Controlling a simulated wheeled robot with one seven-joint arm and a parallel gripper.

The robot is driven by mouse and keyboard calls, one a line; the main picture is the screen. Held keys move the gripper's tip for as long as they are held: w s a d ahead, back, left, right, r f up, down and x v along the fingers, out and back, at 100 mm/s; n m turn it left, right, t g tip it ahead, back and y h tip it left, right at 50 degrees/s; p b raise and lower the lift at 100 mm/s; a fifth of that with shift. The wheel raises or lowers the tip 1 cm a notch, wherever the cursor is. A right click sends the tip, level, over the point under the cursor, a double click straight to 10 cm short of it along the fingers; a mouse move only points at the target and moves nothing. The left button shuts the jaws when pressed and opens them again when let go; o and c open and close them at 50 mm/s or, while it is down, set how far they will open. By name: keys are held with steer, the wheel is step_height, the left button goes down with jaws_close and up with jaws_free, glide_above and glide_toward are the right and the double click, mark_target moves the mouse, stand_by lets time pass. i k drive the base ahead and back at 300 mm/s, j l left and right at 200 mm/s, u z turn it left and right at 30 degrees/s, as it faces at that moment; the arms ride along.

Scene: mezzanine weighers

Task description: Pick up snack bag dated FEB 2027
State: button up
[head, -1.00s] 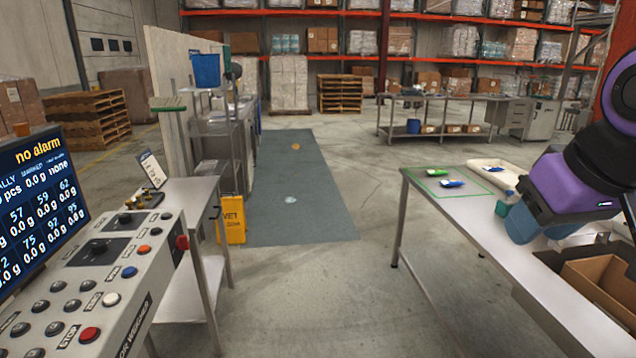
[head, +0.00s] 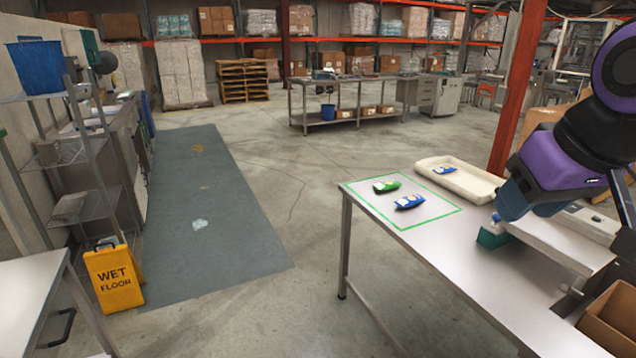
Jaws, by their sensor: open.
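A green snack bag (head: 386,187) and a blue snack bag (head: 410,202) lie inside a green outlined square on the steel table at the right. Another blue bag (head: 445,170) lies in a cream tray (head: 484,191) just behind the square. The printed dates are too small to read, so I cannot tell which bag is FEB 2027. My purple and black arm shows at the right edge, to the right of the bags and apart from them. My gripper is not in view.
The steel table (head: 445,259) has bare room in front of the outlined square. A cardboard box (head: 612,318) stands at its near right. A yellow wet floor sign (head: 114,279) stands at the left by a grey mat (head: 215,237). Open floor lies between.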

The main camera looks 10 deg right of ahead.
mark_target(390, 184)
steer(key=i+z, duration=0.45)
steer(key=i+j+z, duration=0.1)
steer(key=i+j, duration=0.2)
steer(key=i+j+z, duration=0.1)
steer(key=i+j, duration=0.2)
steer(key=i+j+z, duration=0.1)
steer(key=i+j, duration=0.2)
steer(key=j, duration=0.15)
steer(key=i+j+z, duration=0.15)
steer(key=j, duration=0.25)
steer(key=i+j+z, duration=0.1)
steer(key=i+j, duration=0.25)
steer(key=i+j+z, duration=0.1)
steer(key=i+j, duration=0.15)
steer(key=j, duration=0.3)
steer(key=i+j+z, duration=0.1)
steer(key=j, duration=0.35)
steer(key=i+j+z, duration=0.1)
steer(key=i+j, duration=0.2)
steer(key=j, duration=0.2)
